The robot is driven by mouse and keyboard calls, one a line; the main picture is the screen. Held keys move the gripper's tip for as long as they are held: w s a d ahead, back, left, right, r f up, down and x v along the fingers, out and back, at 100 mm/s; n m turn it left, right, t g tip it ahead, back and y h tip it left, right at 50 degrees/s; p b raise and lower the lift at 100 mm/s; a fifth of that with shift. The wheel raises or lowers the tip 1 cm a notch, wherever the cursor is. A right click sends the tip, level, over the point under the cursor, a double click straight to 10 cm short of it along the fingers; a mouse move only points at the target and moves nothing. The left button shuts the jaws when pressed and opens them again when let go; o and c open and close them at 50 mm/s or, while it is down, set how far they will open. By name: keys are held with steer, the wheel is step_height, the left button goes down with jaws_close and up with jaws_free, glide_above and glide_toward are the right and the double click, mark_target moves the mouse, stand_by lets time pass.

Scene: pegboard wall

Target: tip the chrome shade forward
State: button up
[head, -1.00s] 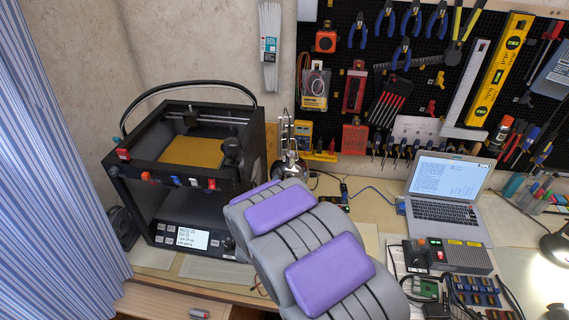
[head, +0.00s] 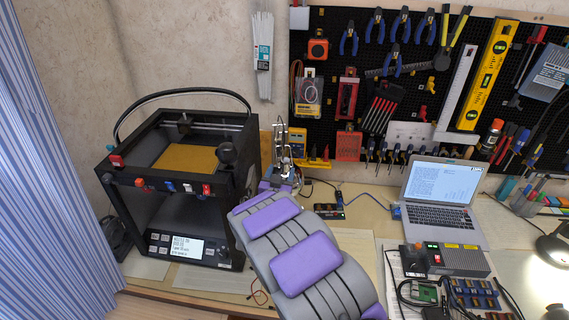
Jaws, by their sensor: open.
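A black 3D printer (head: 180,185) stands close on the left. A small dark board (head: 329,212) lies beside the arm. Bench around it is mostly clear.

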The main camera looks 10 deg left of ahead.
mark_target(284, 162)
steer(key=w, duration=0.3)
steer(key=w+b, duration=0.1)
steer(key=w, duration=0.1)
steer(key=shift+w+d, duration=0.35)
steer(key=shift+w, duration=0.55)
jaws_close()
